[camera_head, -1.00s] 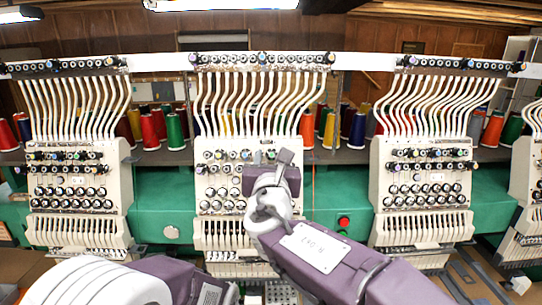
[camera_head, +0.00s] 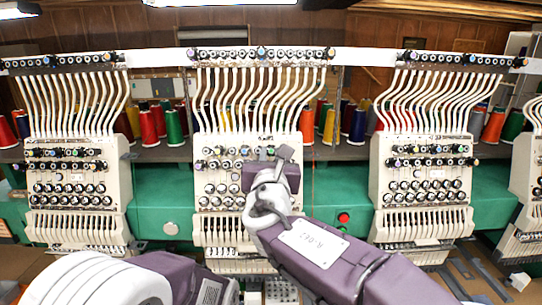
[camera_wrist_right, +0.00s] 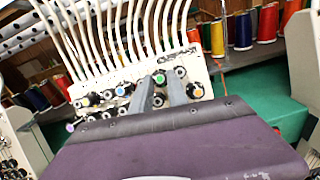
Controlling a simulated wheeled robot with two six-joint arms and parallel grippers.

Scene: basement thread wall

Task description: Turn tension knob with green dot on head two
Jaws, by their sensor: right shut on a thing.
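The middle embroidery head (camera_head: 205,222) is a cream unit with rows of small tension knobs under white thread tubes. My right gripper (camera_head: 270,153) is at the upper knob rows of this head, and its wrist hides part of them. In the right wrist view, the two grey fingers (camera_wrist_right: 160,84) reach into the knob rows and are shut on a knob. My left gripper is out of view.
Similar heads stand left (camera_head: 80,222) and right (camera_head: 425,215) of the middle one. Coloured thread cones (camera_head: 357,127) line the shelf behind. A red button (camera_head: 343,217) sits on the green machine body between the middle and right heads.

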